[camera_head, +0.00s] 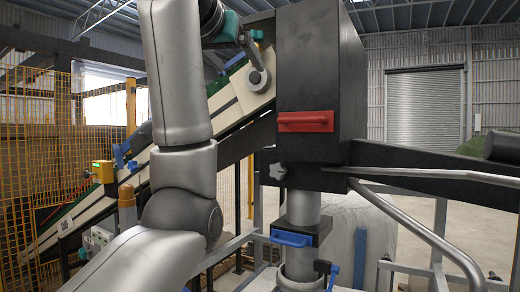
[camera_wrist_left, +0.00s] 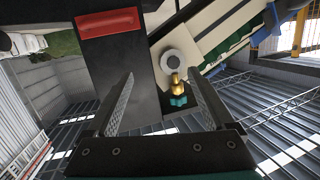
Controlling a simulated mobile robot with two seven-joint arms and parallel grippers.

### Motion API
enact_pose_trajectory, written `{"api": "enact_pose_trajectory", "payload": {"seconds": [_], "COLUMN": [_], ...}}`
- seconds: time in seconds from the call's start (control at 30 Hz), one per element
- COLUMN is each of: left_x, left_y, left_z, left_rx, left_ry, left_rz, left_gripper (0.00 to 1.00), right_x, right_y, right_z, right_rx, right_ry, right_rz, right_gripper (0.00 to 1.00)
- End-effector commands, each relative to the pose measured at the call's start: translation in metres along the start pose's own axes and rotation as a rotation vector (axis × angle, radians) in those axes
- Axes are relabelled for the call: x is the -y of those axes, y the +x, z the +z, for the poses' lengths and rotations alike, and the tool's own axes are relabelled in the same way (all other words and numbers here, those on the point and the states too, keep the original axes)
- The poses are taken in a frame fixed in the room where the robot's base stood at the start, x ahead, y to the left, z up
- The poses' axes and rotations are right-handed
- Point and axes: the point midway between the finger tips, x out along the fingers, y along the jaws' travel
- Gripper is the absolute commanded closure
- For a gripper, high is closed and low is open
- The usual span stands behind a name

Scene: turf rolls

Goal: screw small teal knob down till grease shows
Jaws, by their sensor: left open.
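The small teal knob (camera_wrist_left: 178,101) caps a brass-coloured fitting (camera_wrist_left: 177,83) beside a round pale metal disc (camera_wrist_left: 180,62) in the left wrist view, which looks upside down. In the head view, a small teal piece that looks like the knob (camera_head: 257,35) shows above the grey disc (camera_head: 258,79), partly behind my gripper. My left gripper (camera_head: 249,48) is open and empty; in the wrist view its fingers (camera_wrist_left: 160,95) spread with the knob between them in the picture, nearer the right one. I see no contact and no grease. My right gripper is out of view.
A black box housing (camera_head: 315,80) with a red handle (camera_head: 305,121) stands just right of my gripper. A sloping conveyor (camera_head: 100,205) runs behind my arm. A blue-handled clamp (camera_head: 292,238) sits on the column below. Yellow mesh fencing (camera_head: 35,130) stands at left.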

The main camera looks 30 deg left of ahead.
Motion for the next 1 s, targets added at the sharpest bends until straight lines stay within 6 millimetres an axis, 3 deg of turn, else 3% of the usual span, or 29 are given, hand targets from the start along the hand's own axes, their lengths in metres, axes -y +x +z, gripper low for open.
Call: {"api": "enact_pose_trajectory", "payload": {"seconds": [0.5,0.8,1.0], "left_x": [-0.026,-0.038,-0.043], "left_y": [0.062,0.087,0.095], "left_z": [0.084,0.132,0.152], "left_rx": [0.115,0.173,0.196], "left_ry": [0.048,0.072,0.082], "left_rz": [0.003,0.009,0.013], "left_gripper": [0.12,0.12,0.12], "right_x": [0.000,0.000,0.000], "right_y": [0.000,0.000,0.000], "right_z": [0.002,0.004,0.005], "right_rx": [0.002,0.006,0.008], "right_ry": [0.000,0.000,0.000], "right_rz": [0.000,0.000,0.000], "right_gripper": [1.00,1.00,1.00]}}
